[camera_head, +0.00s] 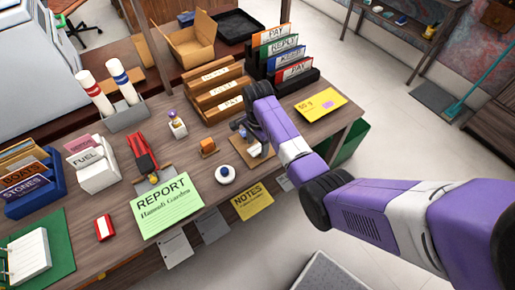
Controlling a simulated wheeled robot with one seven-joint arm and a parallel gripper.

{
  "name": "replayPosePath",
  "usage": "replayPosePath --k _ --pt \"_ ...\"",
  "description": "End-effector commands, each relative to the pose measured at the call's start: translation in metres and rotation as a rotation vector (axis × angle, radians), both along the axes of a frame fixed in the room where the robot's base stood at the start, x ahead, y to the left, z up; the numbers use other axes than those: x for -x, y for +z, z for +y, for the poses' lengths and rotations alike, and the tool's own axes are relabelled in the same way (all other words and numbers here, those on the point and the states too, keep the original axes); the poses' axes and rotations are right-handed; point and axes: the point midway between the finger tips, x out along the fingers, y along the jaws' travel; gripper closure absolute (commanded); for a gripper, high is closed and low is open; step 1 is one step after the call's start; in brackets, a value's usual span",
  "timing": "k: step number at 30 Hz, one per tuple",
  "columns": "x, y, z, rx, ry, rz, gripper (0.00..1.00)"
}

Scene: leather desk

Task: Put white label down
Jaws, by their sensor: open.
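My arm reaches in from the right over the desk (170,180). My gripper (241,129) is at its end, low over the desk's right part, small and partly hidden by the arm. It is open, and I see nothing held in it. A small brown board (257,160) lies just below it, with a small pale piece on it, too small to make out. I cannot tell for sure which thing is the white label. White sheets (177,249) hang at the desk's front edge.
A round white dish (225,174) and an orange block (208,147) sit left of my gripper. Wooden file racks (217,90) and a black card rack (283,77) stand behind. A yellow envelope (320,104) lies right. A green report sheet (166,207) lies in front.

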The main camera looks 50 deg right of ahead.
Motion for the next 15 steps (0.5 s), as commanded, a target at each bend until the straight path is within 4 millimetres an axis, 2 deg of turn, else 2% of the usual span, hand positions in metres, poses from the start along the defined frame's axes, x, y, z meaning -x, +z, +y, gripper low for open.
replayPosePath --k 7,8,15 --pt "-0.0001 -0.0003 0.0 0.0 0.0 0.0 0.38" --pt "-0.0001 -0.0003 0.0 0.0 0.0 0.0 0.42" --pt "-0.0001 -0.0003 0.0 0.0 0.0 0.0 0.89"
